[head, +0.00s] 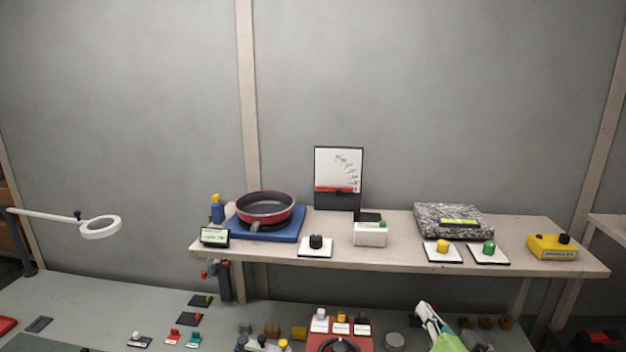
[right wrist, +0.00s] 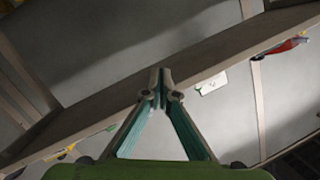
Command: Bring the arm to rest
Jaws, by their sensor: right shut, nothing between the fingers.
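My right gripper (head: 424,308) shows at the lower right of the head view, pointing up and to the left, in front of the shelf's front edge. Its white and green parts stand over the grey bench. In the right wrist view its two teal-lined fingers (right wrist: 160,88) meet at the tips, shut with nothing between them. The shelf's underside or edge (right wrist: 200,60) crosses behind the fingertips; the gap to it cannot be told. My left gripper does not show.
A shelf (head: 330,259) carries a red pan (head: 265,208) on a blue plate (head: 290,232), a speckled box (head: 425,222), knobs and a yellow button box (head: 552,247). The bench (head: 80,300) holds several small parts around a red panel (head: 318,341). A ring lamp (head: 100,227) stands left.

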